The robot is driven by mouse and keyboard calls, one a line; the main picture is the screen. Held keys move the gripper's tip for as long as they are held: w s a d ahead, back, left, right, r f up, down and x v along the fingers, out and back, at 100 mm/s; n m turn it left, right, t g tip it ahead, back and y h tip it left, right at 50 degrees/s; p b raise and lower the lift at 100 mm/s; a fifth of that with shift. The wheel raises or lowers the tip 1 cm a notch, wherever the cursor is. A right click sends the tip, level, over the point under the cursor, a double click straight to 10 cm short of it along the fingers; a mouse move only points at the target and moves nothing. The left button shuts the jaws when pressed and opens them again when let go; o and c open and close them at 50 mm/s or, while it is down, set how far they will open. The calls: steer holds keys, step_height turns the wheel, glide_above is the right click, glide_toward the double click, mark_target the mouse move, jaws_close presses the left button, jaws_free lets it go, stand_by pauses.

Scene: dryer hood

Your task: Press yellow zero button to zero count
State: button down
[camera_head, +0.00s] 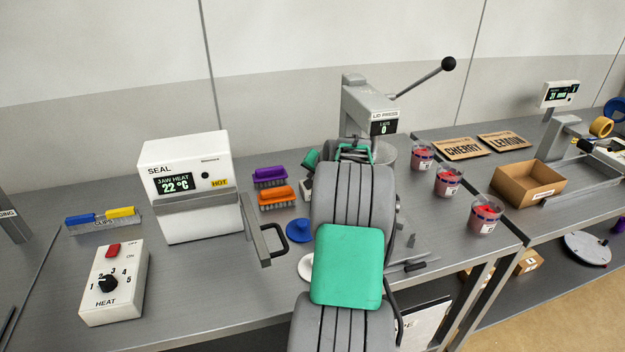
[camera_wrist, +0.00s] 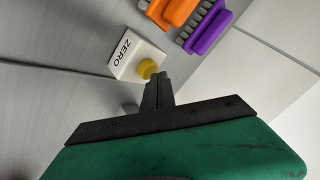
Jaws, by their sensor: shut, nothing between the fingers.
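The yellow zero button (camera_wrist: 147,68) sits on a small white box marked ZERO (camera_wrist: 128,54) in the wrist view. My gripper (camera_wrist: 158,78) is shut and empty, with its fingertips right at the button's edge in that view. I cannot tell whether they touch it. In the head view my arm hides the button and most of its box. The lid press (camera_head: 368,110) stands behind my arm, and its small display (camera_head: 384,128) reads 0.
An orange brush (camera_head: 277,196) and a purple brush (camera_head: 269,176) lie left of my arm. The sealer (camera_head: 187,185) with its handle stands further left. Several red-filled cups (camera_head: 449,181) stand to the right. A blue round piece (camera_head: 299,230) lies near my arm.

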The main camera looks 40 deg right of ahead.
steer(key=shift+r, duration=0.5)
steer(key=shift+r+p, duration=1.45)
steer(key=shift+r, duration=1.1)
